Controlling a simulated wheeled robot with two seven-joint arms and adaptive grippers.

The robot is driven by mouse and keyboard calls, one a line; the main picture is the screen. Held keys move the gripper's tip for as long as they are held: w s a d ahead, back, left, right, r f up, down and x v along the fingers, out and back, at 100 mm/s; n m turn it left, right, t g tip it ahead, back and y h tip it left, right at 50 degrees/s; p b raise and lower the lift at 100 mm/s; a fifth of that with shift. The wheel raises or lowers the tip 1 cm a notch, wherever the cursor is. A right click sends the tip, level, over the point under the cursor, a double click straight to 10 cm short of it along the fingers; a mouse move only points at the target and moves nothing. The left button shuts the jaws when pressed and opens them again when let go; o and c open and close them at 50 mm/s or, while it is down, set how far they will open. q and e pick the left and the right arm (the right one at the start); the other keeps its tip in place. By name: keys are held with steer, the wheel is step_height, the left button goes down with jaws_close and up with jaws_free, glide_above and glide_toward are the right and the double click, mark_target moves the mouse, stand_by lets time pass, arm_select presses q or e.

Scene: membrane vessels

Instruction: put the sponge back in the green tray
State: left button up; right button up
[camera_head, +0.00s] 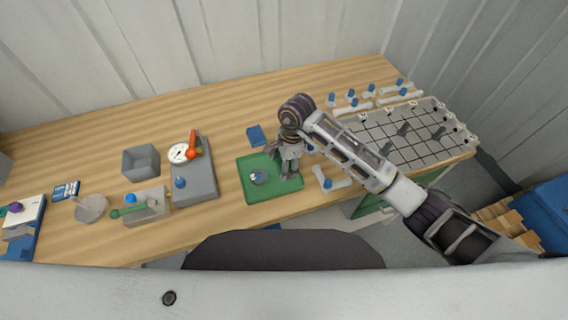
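The green tray (285,188) lies on the wooden table near the middle. A small round grey piece with a blue and white top (258,177) sits in it. My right gripper (291,174) points down over the right part of the tray. Its fingers are small here, and I cannot tell whether they are open or shut on something. A flat blue block (256,135) lies on the table just behind the tray, apart from it; it may be the sponge, but I cannot tell for sure. My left gripper is not in view.
The back left table is clear.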

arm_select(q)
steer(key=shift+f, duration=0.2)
arm_select(e)
steer(key=shift+f, duration=0.2)
steer(key=o, duration=1)
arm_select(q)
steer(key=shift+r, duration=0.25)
arm_select(e)
steer(key=shift+r, duration=0.25)
steer(key=r, duration=0.3)
steer(key=d+r+b, duration=0.1)
steer(key=r, duration=0.5)
steer(key=shift+w+d+r+b, duration=0.2)
steer(key=shift+w+r+b, duration=0.05)
steer(key=shift+r+b, duration=0.1)
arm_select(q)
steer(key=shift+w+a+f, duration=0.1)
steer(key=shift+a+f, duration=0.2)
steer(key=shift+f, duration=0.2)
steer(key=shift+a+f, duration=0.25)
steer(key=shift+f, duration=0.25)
arm_select(e)
step_height(320, 180, up, 2)
steer(key=shift+d+r, duration=0.1)
steer(key=shift+d, duration=0.05)
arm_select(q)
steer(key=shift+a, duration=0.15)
